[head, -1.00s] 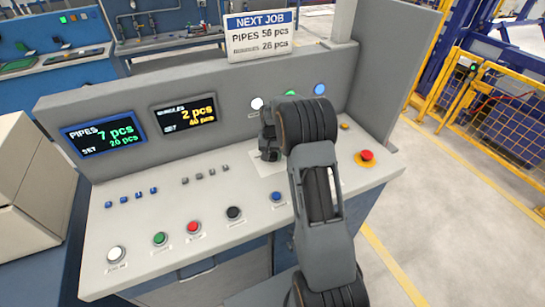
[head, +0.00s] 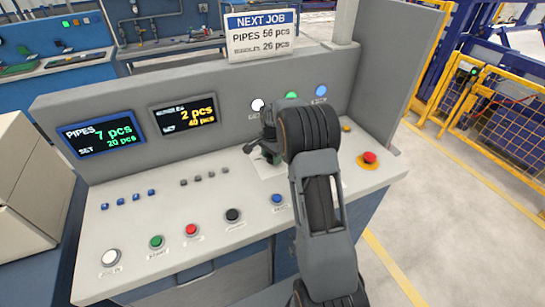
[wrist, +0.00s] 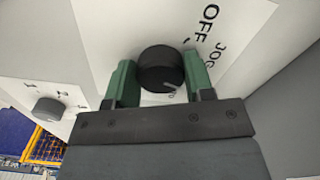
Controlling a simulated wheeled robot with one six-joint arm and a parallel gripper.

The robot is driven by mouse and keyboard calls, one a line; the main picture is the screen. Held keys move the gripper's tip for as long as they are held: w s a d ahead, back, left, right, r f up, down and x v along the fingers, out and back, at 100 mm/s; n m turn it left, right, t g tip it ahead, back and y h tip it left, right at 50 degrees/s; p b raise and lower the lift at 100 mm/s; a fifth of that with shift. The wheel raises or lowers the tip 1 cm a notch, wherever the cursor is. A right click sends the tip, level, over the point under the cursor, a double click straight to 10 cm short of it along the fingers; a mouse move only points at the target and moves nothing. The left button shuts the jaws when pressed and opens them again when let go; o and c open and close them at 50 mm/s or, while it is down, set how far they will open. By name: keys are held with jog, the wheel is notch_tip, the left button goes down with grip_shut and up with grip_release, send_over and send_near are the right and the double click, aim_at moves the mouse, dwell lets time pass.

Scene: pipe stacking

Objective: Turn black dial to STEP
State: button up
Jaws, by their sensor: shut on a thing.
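The black dial (wrist: 160,66) is a round knob with a pale pointer mark on a white label plate. The words OFF and JOG show on the plate at its upper right; part of the lettering nearer the gripper is covered, and I cannot read STEP. My gripper (wrist: 160,82) has its two green fingers on either side of the dial, shut on it. In the head view my gripper (head: 268,153) is at the panel's sloping top, and my arm hides the dial there.
A second dark knob (wrist: 48,110) sits on another white plate in the wrist view. On the panel (head: 190,258) are several coloured buttons and a red emergency stop (head: 370,157) right of my arm. Two displays (head: 184,115) stand behind the buttons.

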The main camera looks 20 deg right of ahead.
dwell(0.4)
jog(key=o, duration=0.9)
notch_tip(320, 180, up, 14)
jog(key=shift+f+b, duration=0.1)
jog(key=shift+b, duration=0.35)
dwell(0.5)
